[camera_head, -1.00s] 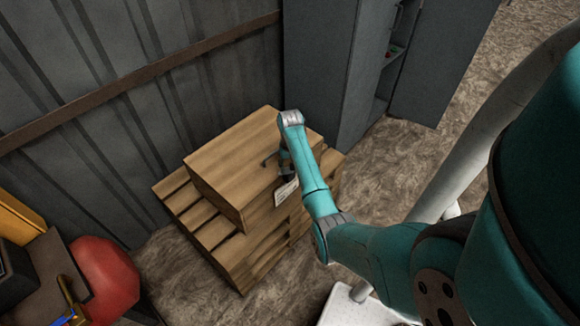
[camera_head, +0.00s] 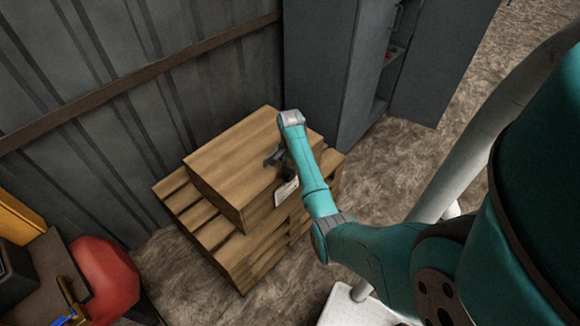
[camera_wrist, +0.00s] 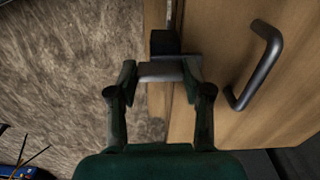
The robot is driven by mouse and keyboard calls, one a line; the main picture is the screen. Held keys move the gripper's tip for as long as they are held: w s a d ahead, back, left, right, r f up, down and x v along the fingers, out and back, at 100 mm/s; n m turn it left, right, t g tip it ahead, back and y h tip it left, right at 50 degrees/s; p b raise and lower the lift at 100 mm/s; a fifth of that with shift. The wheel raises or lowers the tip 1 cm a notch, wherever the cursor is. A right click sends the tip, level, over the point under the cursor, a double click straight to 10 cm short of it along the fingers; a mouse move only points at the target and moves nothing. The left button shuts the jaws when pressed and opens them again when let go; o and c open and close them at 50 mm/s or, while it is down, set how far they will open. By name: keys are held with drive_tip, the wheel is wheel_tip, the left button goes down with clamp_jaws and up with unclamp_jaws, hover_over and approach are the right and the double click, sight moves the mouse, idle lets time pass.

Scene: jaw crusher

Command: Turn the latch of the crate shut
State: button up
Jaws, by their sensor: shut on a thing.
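The wooden crate (camera_head: 230,160) sits on a stack of pallets against the wall. Its face also fills the right of the wrist view (camera_wrist: 225,110). The latch (camera_wrist: 160,71) is a light grey bar beside a black block (camera_wrist: 164,42) at the crate's edge. My gripper (camera_wrist: 160,76) is shut on the latch, one finger on each side. In the head view my gripper (camera_head: 275,159) is small and dark at the crate's near right side, and the latch cannot be made out there. A dark bar handle (camera_wrist: 258,68) is on the crate face, right of my fingers.
The pallets (camera_head: 208,230) stick out below the crate. A grey cabinet (camera_head: 325,70) with an open door stands close behind it. A red rounded object (camera_head: 104,278) is at the lower left. Brown floor (camera_head: 390,165) is bare to the right.

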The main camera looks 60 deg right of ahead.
drive_tip(key=shift+m, duration=0.4)
drive_tip(key=o, duration=1.2)
drive_tip(key=shift+c, duration=0.2)
wheel_tip(320, 180, up, 12)
idle(0.3)
